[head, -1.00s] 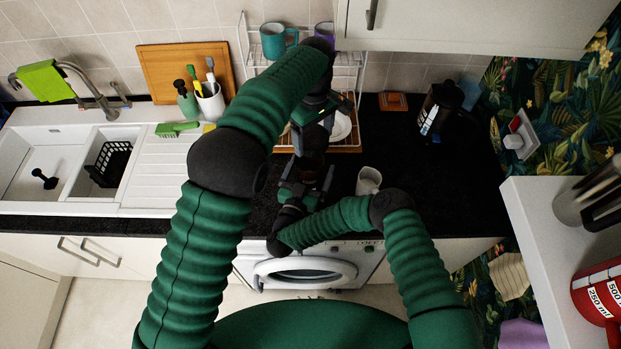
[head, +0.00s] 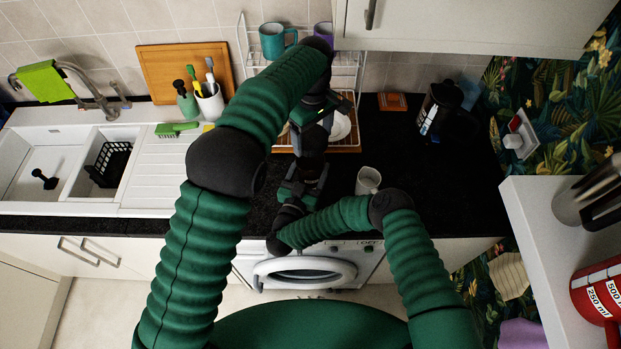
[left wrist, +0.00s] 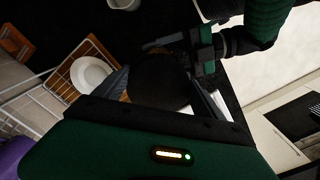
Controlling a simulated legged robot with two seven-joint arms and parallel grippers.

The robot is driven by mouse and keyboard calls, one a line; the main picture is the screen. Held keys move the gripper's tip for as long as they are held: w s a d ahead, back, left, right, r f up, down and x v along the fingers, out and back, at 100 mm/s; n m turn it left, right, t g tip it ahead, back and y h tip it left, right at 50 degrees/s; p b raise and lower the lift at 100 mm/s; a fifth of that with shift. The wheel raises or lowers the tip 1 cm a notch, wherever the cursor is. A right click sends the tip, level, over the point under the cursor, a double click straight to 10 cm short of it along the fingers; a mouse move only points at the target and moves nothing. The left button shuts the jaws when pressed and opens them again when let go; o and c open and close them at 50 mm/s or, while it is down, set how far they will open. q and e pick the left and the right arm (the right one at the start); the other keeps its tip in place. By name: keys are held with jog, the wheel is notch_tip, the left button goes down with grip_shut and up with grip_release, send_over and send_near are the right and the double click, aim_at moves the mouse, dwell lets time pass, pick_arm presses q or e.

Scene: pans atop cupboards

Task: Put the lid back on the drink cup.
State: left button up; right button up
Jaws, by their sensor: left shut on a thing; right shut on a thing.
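My left gripper (left wrist: 166,92) is shut on a dark round lid (left wrist: 160,84), which fills the middle of the left wrist view. In the head view my left gripper (head: 313,143) reaches down over the counter. My right gripper (head: 305,182) is shut on the drink cup just below it, at the counter's front; it also shows in the left wrist view (left wrist: 203,50). The cup is mostly hidden behind the lid and the grippers. Lid and cup are very close together; I cannot tell whether the lid is seated.
A white mug (head: 368,180) stands on the black counter just right of my right gripper. A wire rack (head: 345,75) with a white plate (left wrist: 90,74) stands behind. A coffee press (head: 445,115) is at the back right. The sink (head: 70,160) lies left.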

grip_shut()
pick_arm(q)
jog(key=shift+a+f, duration=0.15)
pick_arm(e)
jog(key=shift+a, duration=0.15)
pick_arm(q)
jog(key=f, duration=0.3)
jog(key=shift+s+a+f, duration=0.1)
jog(key=shift+a+f, duration=0.2)
jog(key=shift+f, duration=0.05)
pick_arm(e)
jog(key=shift+a, duration=0.2)
pick_arm(q)
jog(key=shift+f, duration=0.35)
jog(key=shift+d, duration=0.1)
pick_arm(e)
jog(key=shift+d, duration=0.1)
pick_arm(q)
jog(key=shift+f, duration=0.9)
jog(key=shift+f, duration=0.6)
